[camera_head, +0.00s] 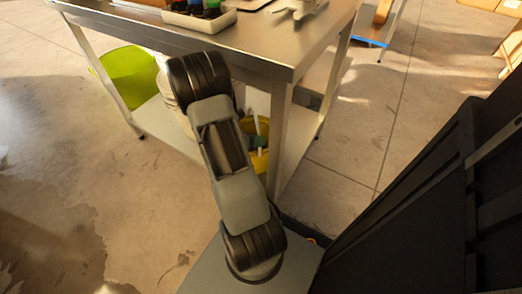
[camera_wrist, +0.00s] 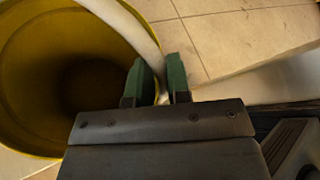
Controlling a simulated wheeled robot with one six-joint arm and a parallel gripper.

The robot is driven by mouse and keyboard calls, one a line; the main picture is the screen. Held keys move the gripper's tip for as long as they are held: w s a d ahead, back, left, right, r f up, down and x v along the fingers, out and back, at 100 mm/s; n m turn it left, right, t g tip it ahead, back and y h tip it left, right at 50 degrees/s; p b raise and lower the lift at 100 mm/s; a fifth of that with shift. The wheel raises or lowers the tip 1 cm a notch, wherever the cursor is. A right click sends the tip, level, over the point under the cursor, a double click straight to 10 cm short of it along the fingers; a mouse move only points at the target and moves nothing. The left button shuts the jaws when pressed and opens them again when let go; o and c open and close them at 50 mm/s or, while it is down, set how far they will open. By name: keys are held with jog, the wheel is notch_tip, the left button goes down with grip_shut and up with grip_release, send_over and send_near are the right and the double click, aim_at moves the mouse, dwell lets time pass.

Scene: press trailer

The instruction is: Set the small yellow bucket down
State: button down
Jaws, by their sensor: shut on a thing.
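The small yellow bucket (camera_head: 263,162) is in the head view below the table top, partly hidden by my arm and a table leg. In the wrist view the bucket (camera_wrist: 30,75) fills the left side, its dark inside showing. My gripper (camera_wrist: 159,82) has green fingertips, shut on the bucket's pale handle (camera_wrist: 128,25) beside the rim. My gripper also shows small in the head view (camera_head: 258,142). I cannot tell whether the bucket's base touches anything.
The metal table (camera_head: 260,42) carries a tray (camera_head: 197,20) with several small items. A lower shelf (camera_head: 165,125) and a lime-green object (camera_head: 130,75) are beneath it. Table legs stand close to my arm. A black panel (camera_head: 430,190) is at right. Floor is open at left.

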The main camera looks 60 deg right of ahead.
notch_tip(320, 180, down, 6)
jog(key=d+b, duration=0.3)
jog(key=b, duration=0.1)
jog(key=shift+s+f, duration=0.2)
jog(key=c, duration=1.1)
grip_release()
jog(key=shift+o, duration=0.2)
jog(key=shift+a, duration=0.1)
jog(key=p+v, duration=0.5)
jog(key=v, duration=0.6)
jog(key=a+r+m+t+y, duration=0.5)
jog(key=a+r+m, duration=0.4)
jog(key=a, duration=0.4)
jog(key=a+r+m+t+y, duration=0.5)
jog(key=a+r+m, duration=0.3)
jog(key=a, duration=0.5)
jog(key=shift+w+a+r+m+y, duration=0.25)
jog(key=shift+a+r+m+y, duration=0.15)
jog(key=shift+r+y, duration=0.15)
